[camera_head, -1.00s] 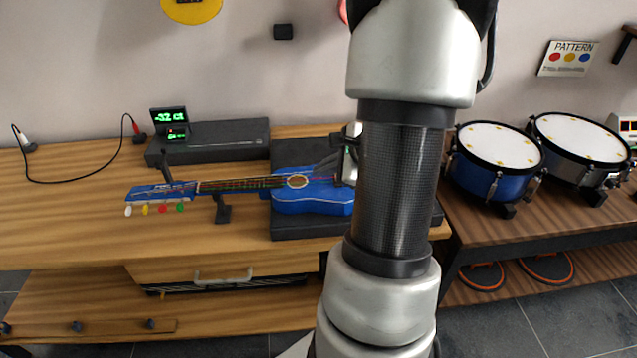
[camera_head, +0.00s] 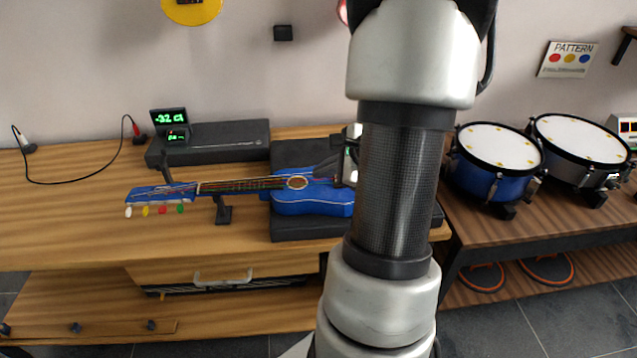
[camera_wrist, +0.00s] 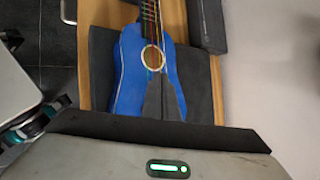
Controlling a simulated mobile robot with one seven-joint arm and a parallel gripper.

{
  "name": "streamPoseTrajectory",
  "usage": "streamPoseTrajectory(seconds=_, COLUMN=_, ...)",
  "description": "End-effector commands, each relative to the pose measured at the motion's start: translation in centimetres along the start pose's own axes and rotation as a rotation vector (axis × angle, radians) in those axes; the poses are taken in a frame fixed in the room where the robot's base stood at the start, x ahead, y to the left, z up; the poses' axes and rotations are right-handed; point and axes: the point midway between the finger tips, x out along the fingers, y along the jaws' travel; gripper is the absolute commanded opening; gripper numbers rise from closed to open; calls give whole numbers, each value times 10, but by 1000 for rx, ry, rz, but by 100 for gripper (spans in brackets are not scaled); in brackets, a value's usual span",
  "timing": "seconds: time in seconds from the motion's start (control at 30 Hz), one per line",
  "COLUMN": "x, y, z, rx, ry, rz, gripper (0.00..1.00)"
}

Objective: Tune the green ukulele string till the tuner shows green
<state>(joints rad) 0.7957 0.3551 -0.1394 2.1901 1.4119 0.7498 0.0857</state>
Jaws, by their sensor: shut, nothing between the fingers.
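A blue ukulele (camera_head: 310,201) lies with its neck pointing left, its body on a dark pad and its neck on a small stand. White, yellow, red and green (camera_head: 180,209) tuning pegs sit along its headstock. Coloured strings run along the neck (camera_head: 240,185) and over the sound hole. The tuner display (camera_head: 169,117) stands behind the headstock and seems to read -32 Ct in green; a smaller screen is below it. My gripper (camera_head: 318,170) is shut and empty over the ukulele body near the sound hole. The wrist view shows its dark fingers (camera_wrist: 160,82) together there; contact is unclear.
A long black box (camera_head: 235,138) lies behind the neck. A red-tipped cable (camera_head: 75,182) runs left on the wooden bench (camera_head: 70,225). Drums (camera_head: 495,150) stand on the right table.

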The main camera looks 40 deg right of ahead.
Motion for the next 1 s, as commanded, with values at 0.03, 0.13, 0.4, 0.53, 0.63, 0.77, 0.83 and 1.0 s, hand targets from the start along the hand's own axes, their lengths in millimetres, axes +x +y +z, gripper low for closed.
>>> streamPoseTrajectory(seconds=0.03, x=0, y=0, z=0, rx=0, ry=0, rz=0, gripper=0)
streamPoseTrajectory(seconds=0.13, x=0, y=0, z=0, rx=0, ry=0, rz=0, gripper=0)
streamPoseTrajectory(seconds=0.4, x=0, y=0, z=0, rx=0, ry=0, rz=0, gripper=0)
streamPoseTrajectory(seconds=0.53, x=0, y=0, z=0, rx=0, ry=0, rz=0, gripper=0)
streamPoseTrajectory(seconds=0.63, x=1, y=1, z=-1, rx=0, ry=0, rz=0, gripper=0)
streamPoseTrajectory(seconds=0.77, x=4, y=3, z=-3, rx=0, ry=0, rz=0, gripper=0)
streamPoseTrajectory(seconds=0.83, x=6, y=4, z=-4, rx=0, ry=0, rz=0, gripper=0)
streamPoseTrajectory(seconds=1.0, x=6, y=4, z=-5, rx=1, ry=0, rz=0, gripper=0)
